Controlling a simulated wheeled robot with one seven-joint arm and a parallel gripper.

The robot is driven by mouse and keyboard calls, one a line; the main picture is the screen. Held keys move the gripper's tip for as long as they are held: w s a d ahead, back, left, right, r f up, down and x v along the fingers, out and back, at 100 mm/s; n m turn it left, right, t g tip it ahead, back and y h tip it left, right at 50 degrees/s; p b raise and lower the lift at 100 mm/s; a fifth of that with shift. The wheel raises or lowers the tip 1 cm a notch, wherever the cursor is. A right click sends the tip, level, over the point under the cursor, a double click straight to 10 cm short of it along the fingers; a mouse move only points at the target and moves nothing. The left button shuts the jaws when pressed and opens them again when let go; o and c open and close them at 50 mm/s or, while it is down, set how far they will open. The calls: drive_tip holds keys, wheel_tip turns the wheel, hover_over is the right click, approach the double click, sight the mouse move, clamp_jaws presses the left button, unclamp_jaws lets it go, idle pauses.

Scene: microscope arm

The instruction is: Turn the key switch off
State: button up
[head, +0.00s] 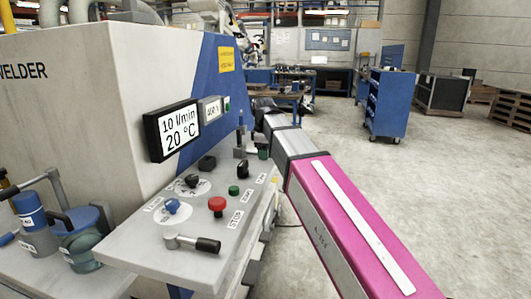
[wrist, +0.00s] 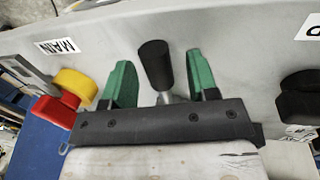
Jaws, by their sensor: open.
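My gripper (wrist: 158,62) is open in the wrist view, with its two green fingers apart. A black cylindrical grip on a metal stem (wrist: 155,65) shows between the fingers, and a gap is visible on both sides of it. I cannot tell for certain whether this is the key switch or a lever. In the head view the grey control panel (head: 133,250) carries several knobs and buttons. My pink and silver arm reaches to the panel's far end, where the fingers are hard to make out. No key is clearly readable there.
A red and yellow switch (wrist: 72,92) sits left of the fingers, near a MAIN label (wrist: 62,46). A black knob (wrist: 300,97) is at the right. A red button (head: 217,204) and a black-handled lever (head: 194,243) stand on the panel.

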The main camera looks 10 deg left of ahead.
wheel_tip(320, 180, up, 10)
drive_tip(key=s, duration=0.2)
drive_tip(key=shift+a+r, duration=0.15)
drive_tip(key=shift+a, duration=0.05)
drive_tip(key=shift+s, duration=0.1)
